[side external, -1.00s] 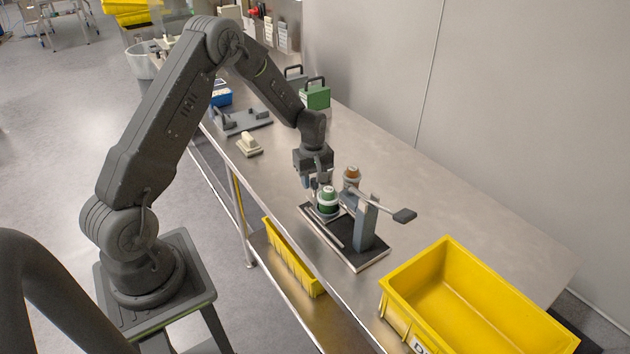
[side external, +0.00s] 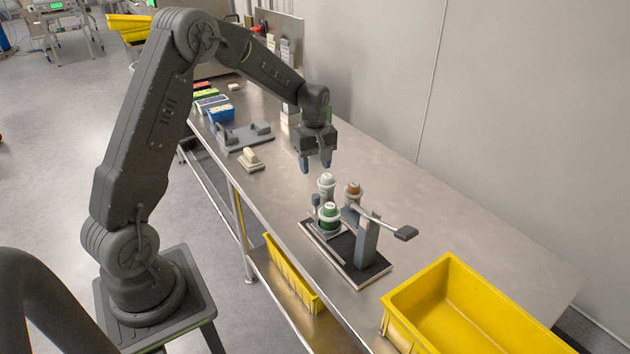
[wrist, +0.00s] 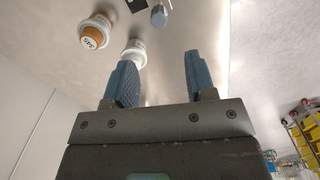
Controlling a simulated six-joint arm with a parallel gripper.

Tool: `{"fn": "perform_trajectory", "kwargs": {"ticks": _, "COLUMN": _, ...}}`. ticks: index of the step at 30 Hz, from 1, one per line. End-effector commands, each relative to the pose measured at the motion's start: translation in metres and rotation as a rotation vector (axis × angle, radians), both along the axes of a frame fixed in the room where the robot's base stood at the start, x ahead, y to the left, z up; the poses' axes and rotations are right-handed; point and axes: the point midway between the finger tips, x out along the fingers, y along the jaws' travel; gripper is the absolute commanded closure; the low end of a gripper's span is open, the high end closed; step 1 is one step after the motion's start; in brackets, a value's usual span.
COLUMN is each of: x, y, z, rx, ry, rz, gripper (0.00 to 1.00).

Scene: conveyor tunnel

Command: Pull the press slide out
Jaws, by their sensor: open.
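The press (side external: 367,240) has a grey column and a lever with a dark grip, on a dark base plate. A green-topped piece (side external: 329,213) stands in a holder at its left; that holder appears to be the slide. A small grey-blue post (side external: 316,200) rises beside it, and a similar post (wrist: 159,16) shows at the wrist view's top edge. My gripper (side external: 315,166) is open and empty, raised behind and above the press, fingers pointing down. In the wrist view its blue fingers (wrist: 158,75) are apart with nothing between them.
A white-topped piece (side external: 326,184) and an orange-topped piece (side external: 352,190) stand behind the press. A yellow bin (side external: 455,300) is at the front right. A grey fixture (side external: 243,136) and a cream block (side external: 250,160) lie further back. The right side of the table is clear.

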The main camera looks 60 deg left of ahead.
Motion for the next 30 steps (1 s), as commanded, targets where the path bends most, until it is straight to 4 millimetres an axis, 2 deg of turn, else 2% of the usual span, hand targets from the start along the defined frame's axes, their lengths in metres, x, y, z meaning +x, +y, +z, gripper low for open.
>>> {"fn": "perform_trajectory", "kwargs": {"ticks": 3, "x": 0.000, "y": 0.000, "z": 0.018, "rx": 0.001, "ry": -0.002, "rz": 0.000, "gripper": 0.49}}
{"fn": "perform_trajectory", "kwargs": {"ticks": 9, "x": 0.000, "y": 0.000, "z": 0.030, "rx": 0.000, "ry": 0.000, "rz": 0.000, "gripper": 0.49}}
{"fn": "perform_trajectory", "kwargs": {"ticks": 30, "x": 0.000, "y": 0.000, "z": 0.030, "rx": 0.000, "ry": 0.000, "rz": 0.000, "gripper": 0.49}}
